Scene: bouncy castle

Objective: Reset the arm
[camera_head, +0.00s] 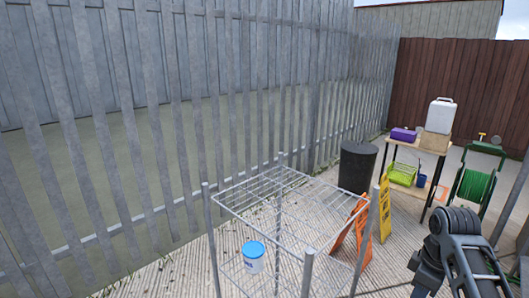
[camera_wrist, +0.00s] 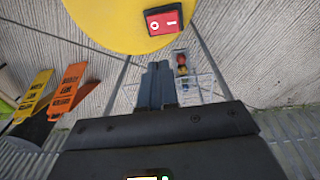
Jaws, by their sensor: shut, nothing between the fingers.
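My gripper (camera_wrist: 157,84) shows in the wrist view with its two dark fingers together and nothing between them. Beyond the fingertips, at the top of that view, is a large yellow rounded surface (camera_wrist: 105,22) with a red rocker switch (camera_wrist: 164,20) marked O and I. I cannot tell how far the fingertips are from it. In the head view my dark arm shows at the lower right; the fingers cannot be made out there.
A wire rack (camera_head: 262,196) with a blue-lidded white tub (camera_head: 253,257) stands ahead. Orange (camera_head: 351,232) and yellow signs (camera_head: 385,208), a dark bin (camera_head: 357,167), a loaded table (camera_head: 409,151) and a green hose reel (camera_head: 476,184) stand right. A metal fence (camera_head: 190,110) runs along the left.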

